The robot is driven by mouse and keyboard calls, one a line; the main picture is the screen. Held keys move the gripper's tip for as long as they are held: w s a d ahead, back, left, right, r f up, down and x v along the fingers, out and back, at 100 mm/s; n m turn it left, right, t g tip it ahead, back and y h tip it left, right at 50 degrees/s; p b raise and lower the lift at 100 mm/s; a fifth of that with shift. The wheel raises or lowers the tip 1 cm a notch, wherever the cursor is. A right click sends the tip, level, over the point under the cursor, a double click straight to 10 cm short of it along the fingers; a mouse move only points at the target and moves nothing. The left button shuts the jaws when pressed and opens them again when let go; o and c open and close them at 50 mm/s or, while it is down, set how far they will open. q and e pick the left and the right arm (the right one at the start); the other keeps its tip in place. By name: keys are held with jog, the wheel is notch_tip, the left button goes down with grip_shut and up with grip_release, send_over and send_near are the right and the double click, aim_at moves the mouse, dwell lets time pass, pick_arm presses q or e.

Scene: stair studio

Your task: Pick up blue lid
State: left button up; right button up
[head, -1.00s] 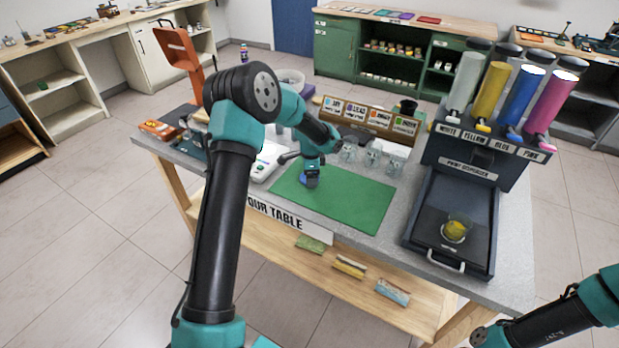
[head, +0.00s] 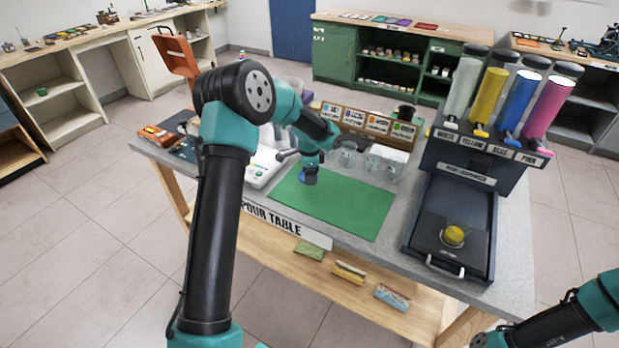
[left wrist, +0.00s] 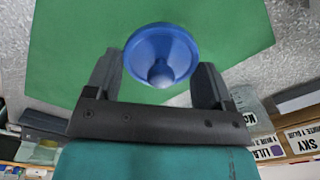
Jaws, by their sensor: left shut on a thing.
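The blue lid (left wrist: 160,45) is a round disc with a knob, seen between the two fingers of my left gripper (left wrist: 158,76) in the left wrist view. In the head view, my left gripper (head: 310,170) is low over the back left part of the green mat (head: 345,208), with a bit of the lid (head: 307,180) showing under it. The gripper is shut on the lid. I cannot tell whether the lid touches the mat. My right gripper is out of view; only part of that arm shows at the lower right.
Clear glass jars (head: 372,158) stand behind the mat in front of a labelled wooden rack (head: 375,122). A white device (head: 264,165) is left of the mat. A paint dispenser (head: 480,165) with a yellow-filled cup (head: 454,236) stands right. The mat's front and right are clear.

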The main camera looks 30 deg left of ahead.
pick_arm(q)
jog(key=s+d, duration=0.2)
jog(key=s, duration=0.2)
jog(key=s+d, duration=0.3)
jog(key=s, duration=0.2)
jog(key=s+d+r, duration=0.1)
jog(key=s+d, duration=0.2)
jog(key=s, duration=0.1)
jog(key=shift+s+r, duration=0.1)
jog(key=shift+s, duration=0.2)
jog(key=shift+d, duration=0.1)
